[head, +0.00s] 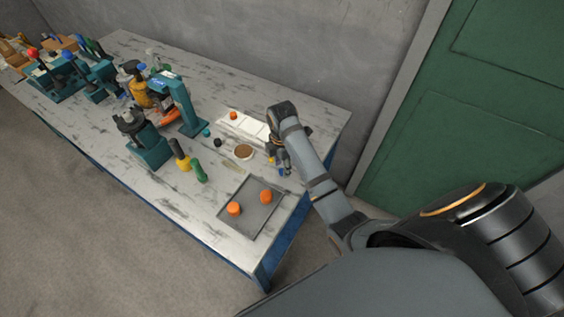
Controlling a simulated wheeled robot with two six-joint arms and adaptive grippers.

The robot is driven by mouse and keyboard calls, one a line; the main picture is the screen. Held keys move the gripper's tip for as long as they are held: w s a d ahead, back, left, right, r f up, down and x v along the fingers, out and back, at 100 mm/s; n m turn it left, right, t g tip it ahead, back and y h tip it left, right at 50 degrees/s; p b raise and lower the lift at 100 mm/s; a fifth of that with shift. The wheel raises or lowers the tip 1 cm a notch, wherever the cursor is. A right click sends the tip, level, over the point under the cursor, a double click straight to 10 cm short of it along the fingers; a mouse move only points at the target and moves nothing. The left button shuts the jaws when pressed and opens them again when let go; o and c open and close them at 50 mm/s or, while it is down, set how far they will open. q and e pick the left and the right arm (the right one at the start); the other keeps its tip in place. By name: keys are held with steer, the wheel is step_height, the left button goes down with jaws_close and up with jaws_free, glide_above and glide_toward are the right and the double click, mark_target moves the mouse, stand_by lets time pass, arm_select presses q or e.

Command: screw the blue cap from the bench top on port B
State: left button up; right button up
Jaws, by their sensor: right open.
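My right gripper (281,163) is open at the right part of the bench top, reaching down from the right. A small blue cap (282,172) shows right at its fingertips. I cannot tell whether the fingers touch it. A dark grey part, perhaps the motor (130,119), sits on a teal fixture (150,148) at the left of the clear bench area. Its ports are too small to tell apart, so I cannot make out port B. My left gripper is not in view.
A grey tray (255,217) with two orange caps (234,208) lies at the front right of the bench (190,228). Yellow-and-black and green-handled tools (200,172) lie left of it. A teal stand (187,108) and other tools crowd the left. A round brown-topped thing (244,151) is near my gripper.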

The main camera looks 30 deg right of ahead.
steer(key=shift+f, duration=0.75)
steer(key=shift+p, duration=0.65)
jaws_close()
step_height(320, 180, up, 6)
steer(key=p, duration=0.8)
steer(key=shift+p, duration=0.3)
steer(key=shift+s+f, duration=0.1)
